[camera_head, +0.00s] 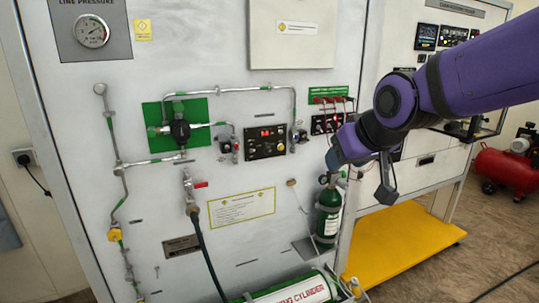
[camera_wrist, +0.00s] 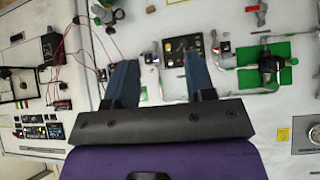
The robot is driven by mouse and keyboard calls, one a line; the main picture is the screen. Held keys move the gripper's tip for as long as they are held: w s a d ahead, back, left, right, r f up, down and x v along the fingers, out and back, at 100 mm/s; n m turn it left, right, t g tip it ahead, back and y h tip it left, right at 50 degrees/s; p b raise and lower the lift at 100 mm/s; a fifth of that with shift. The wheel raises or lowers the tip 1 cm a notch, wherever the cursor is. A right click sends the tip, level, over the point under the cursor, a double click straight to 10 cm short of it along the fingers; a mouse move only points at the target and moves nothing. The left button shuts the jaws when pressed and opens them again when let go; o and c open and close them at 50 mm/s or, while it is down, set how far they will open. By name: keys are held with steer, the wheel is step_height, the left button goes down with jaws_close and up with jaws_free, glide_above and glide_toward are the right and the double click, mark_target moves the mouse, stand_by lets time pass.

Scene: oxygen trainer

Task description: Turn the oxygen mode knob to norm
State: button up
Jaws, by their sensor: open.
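A black control panel (camera_head: 266,142) with a red lit display and small controls is mounted on the white board in the head view. I cannot tell which of its controls, if any, is the oxygen mode knob; labels are too small to read. A second small black panel (camera_head: 326,123) with red parts sits to its right, partly behind my arm. My gripper (camera_head: 362,174) is open and empty, in front of the board, right of and below the control panel. In the wrist view, my gripper's fingers (camera_wrist: 162,63) stand apart, and a black panel (camera_wrist: 184,48) shows between and beyond them.
Pipes and a valve on a green plate (camera_head: 180,127) lie left of the panel. A green cylinder (camera_head: 328,214) stands below my gripper. A yellow platform (camera_head: 400,240) and red compressor (camera_head: 508,168) are at the right. Red leads (camera_wrist: 88,42) hang in the wrist view.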

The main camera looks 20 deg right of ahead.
steer(key=w+a+f+t, duration=0.2)
steer(key=w+f+t, duration=0.2)
steer(key=w, duration=0.9)
steer(key=t+y, duration=0.1)
steer(key=t, duration=0.5)
glide_toward(268, 153)
steer(key=shift+n, duration=0.4)
steer(key=w, duration=0.9)
steer(key=shift+a+r, duration=0.25)
steer(key=c, duration=0.9)
